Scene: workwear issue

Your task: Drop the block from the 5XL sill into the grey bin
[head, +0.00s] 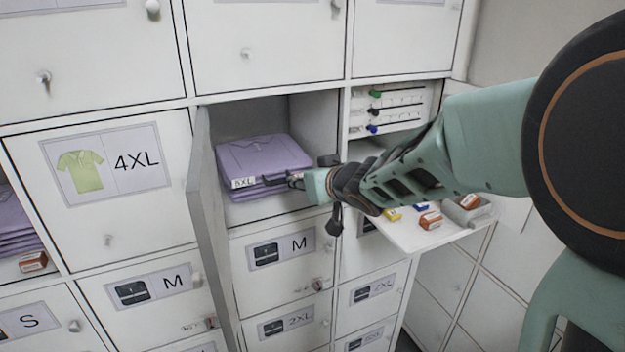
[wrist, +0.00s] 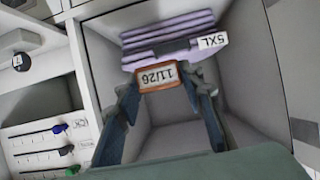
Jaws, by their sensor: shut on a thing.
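My gripper (head: 287,181) reaches in from the right to the open 5XL compartment.
The compartment door (head: 208,215) stands open on the left. A white fold-down shelf (head: 412,241) at the right carries several small coloured blocks. Above it is a panel with coloured sliders (head: 385,108). Closed locker doors with knobs surround the opening.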

